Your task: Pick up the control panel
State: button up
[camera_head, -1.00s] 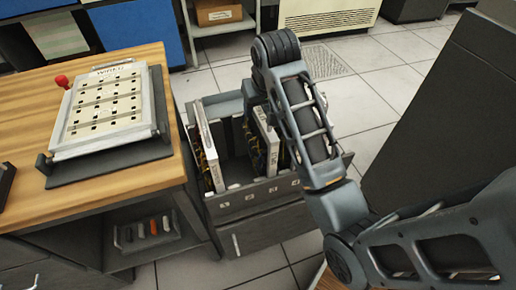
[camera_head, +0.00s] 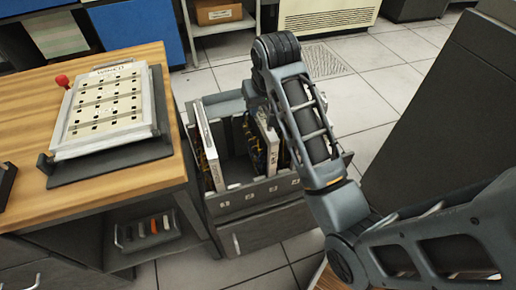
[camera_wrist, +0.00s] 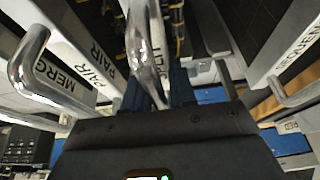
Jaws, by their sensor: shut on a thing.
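Upright control panels with pale edges stand in an open grey drawer unit. One panel (camera_head: 208,150) is at its left, and another (camera_head: 268,148) is beside my arm. In the wrist view, my gripper (camera_wrist: 155,92) is shut on the metal handle (camera_wrist: 146,45) of the middle panel, whose label is partly hidden. A panel marked MERGE (camera_wrist: 62,84), with its own handle, is at left. Another, its label starting SEQUEN (camera_wrist: 298,48), is at right. In the head view, my arm hides my fingers and the grasped handle.
A wooden desk (camera_head: 28,130) at left holds a slanted white board (camera_head: 108,107) with a red knob (camera_head: 62,80). The drawer unit's front wall (camera_head: 245,197) and the neighbouring panels are close around my gripper. A dark cabinet (camera_head: 440,120) stands at right. Tiled floor lies behind.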

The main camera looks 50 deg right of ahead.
grip_shut()
dwell(0.7)
jog(key=shift+w+r, duration=0.1)
jog(key=shift+r, duration=0.05)
jog(key=shift+r+b, duration=0.1)
jog(key=shift+b, duration=0.25)
